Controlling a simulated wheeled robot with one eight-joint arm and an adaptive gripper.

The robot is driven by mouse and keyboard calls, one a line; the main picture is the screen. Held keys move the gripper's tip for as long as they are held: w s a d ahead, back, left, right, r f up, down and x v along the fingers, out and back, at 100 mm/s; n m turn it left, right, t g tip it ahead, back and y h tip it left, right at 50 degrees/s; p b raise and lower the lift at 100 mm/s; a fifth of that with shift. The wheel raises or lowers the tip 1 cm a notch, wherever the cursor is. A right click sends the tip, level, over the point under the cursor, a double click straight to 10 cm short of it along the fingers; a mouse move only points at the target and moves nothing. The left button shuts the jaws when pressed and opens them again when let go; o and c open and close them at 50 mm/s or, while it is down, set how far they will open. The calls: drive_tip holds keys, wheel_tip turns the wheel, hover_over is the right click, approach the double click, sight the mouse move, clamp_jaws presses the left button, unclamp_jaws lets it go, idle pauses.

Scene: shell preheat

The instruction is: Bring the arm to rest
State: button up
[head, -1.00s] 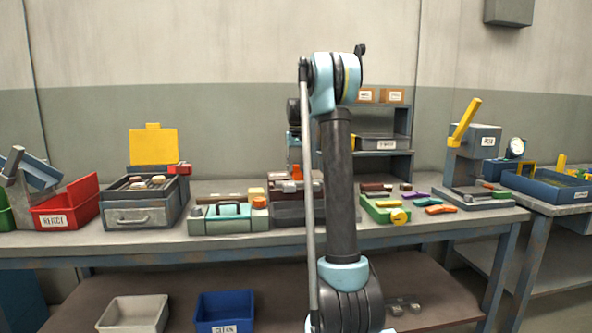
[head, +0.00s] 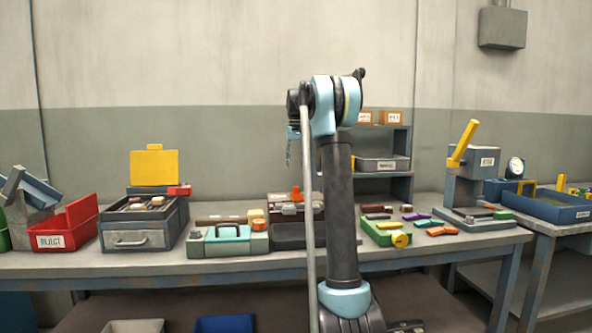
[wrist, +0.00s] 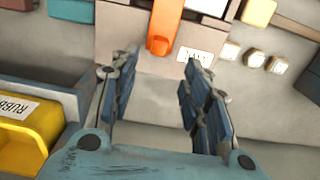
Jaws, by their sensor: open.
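My arm (head: 341,210) stands folded upright in front of the bench in the head view, its elbow bent at the top. My gripper (wrist: 165,75) shows in the wrist view with its two blue-and-black fingers spread wide apart and nothing between them. In the head view the gripper is mostly hidden behind the arm's upper joint. Beyond the fingertips, the wrist view shows a box front with an orange latch (wrist: 162,30) and a white label (wrist: 195,55).
A yellow bin (wrist: 25,140) is at the wrist view's lower left. Blue shelves stand behind the arm.

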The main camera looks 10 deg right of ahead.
drive_tip(key=s+f+t, duration=0.1)
drive_tip(key=s+f, duration=0.3)
drive_tip(key=s, duration=1.1)
drive_tip(key=s+f, duration=0.4)
drive_tip(key=s, duration=1.1)
drive_tip(key=s+f+t, duration=0.1)
drive_tip(key=s+f, duration=2.1)
drive_tip(key=f, duration=0.1)
drive_tip(key=shift+w+f, duration=0.15)
drive_tip(key=shift+w, duration=0.3)
